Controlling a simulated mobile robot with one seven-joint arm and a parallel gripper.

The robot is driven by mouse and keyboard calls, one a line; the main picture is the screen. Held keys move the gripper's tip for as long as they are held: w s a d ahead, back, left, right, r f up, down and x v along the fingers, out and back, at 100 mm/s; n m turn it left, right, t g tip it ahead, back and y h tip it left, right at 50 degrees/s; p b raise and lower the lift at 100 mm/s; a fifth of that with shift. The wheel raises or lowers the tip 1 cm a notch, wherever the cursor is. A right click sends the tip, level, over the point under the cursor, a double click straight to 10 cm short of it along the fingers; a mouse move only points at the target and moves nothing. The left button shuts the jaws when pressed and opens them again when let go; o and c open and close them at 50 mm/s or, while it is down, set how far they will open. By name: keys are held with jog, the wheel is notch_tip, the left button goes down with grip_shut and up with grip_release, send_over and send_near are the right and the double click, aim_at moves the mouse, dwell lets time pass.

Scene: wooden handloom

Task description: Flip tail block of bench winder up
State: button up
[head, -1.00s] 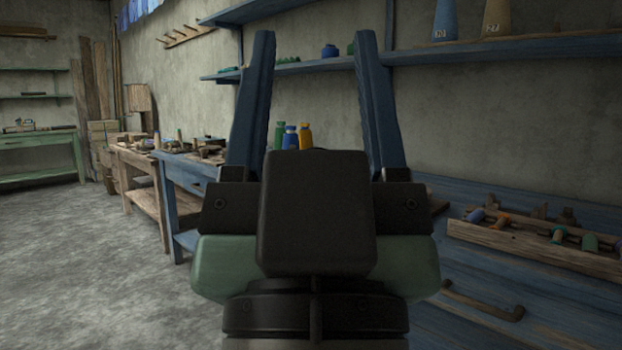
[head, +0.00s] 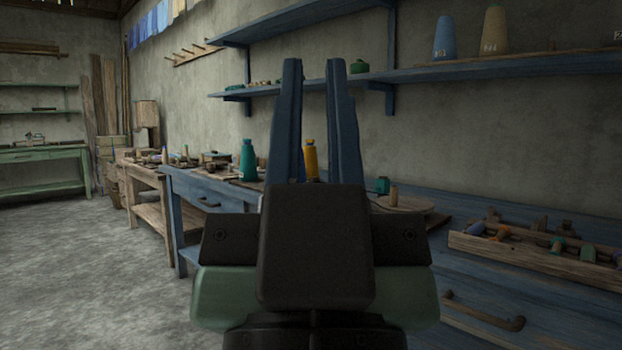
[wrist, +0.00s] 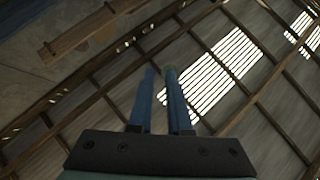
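My gripper (head: 312,64) points up in the middle of the head view, empty, its two blue fingers partly apart with a narrow gap. In the wrist view its fingers (wrist: 160,74) point at the roof, with nothing between them. I cannot surely pick out the bench winder or its tail block. Small wooden parts stand on the benches behind my gripper, too small or too covered to tell. My gripper hides part of the blue bench (head: 205,187) and touches nothing visible.
A teal bottle (head: 247,161) and a yellow bottle (head: 310,160) stand behind my fingers. A wooden tray (head: 530,258) of bobbins sits on the blue cabinet at right. A blue shelf (head: 490,70) bears thread cones. The floor (head: 80,270) at left is clear.

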notch_tip(320, 180, up, 46)
jog(key=p, duration=4.5)
jog(key=shift+f, duration=0.1)
grip_shut()
jog(key=shift+f, duration=0.15)
jog(key=shift+w, duration=0.1)
